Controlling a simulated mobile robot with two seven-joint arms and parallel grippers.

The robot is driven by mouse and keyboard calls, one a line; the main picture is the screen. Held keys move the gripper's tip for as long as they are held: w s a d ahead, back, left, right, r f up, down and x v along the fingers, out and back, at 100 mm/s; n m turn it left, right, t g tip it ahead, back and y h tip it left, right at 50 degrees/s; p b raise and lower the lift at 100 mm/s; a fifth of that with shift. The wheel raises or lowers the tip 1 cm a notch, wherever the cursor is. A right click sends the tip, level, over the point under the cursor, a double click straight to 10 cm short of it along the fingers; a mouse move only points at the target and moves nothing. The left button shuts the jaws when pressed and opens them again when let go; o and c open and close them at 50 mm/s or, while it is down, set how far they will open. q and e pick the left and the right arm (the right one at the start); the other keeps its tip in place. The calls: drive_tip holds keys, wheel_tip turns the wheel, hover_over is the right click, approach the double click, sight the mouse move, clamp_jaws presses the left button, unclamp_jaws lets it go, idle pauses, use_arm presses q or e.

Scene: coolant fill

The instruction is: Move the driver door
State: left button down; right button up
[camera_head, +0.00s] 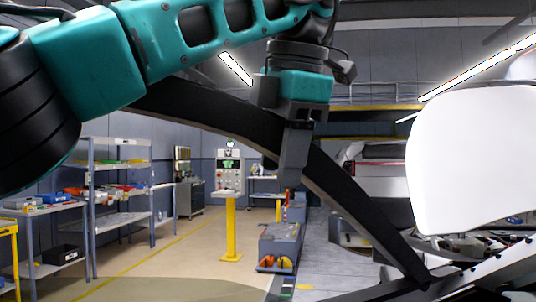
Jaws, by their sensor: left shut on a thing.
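The driver door shows as a dark curved frame bar (352,203), running from behind my left arm at upper left down to the lower right. Its lower right end meets a dark edge near the bottom of the view. My left gripper (292,165) comes down from above onto the middle of this bar, with its jaws shut on it. The rest of the door is outside the view or hidden. I cannot tell how far the door stands open. My right gripper is not in view.
A large white rounded panel (470,160) fills the right side. Beyond the bar stand a yellow post with a control panel (230,215) and a grey cart (279,245). Shelves with bins (120,190) stand at left. The floor between shelves and post is clear.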

use_arm(q)
drive_tip(key=shift+w+a+r, duration=0.1)
drive_tip(key=shift+w+a, duration=0.3)
drive_tip(key=shift+w, duration=0.05)
drive_tip(key=c, duration=0.9)
unclamp_jaws()
drive_tip(key=shift+w, duration=0.1)
drive_tip(key=shift+o, duration=1.4)
drive_tip(key=shift+d, duration=0.1)
drive_tip(key=shift+s, duration=0.2)
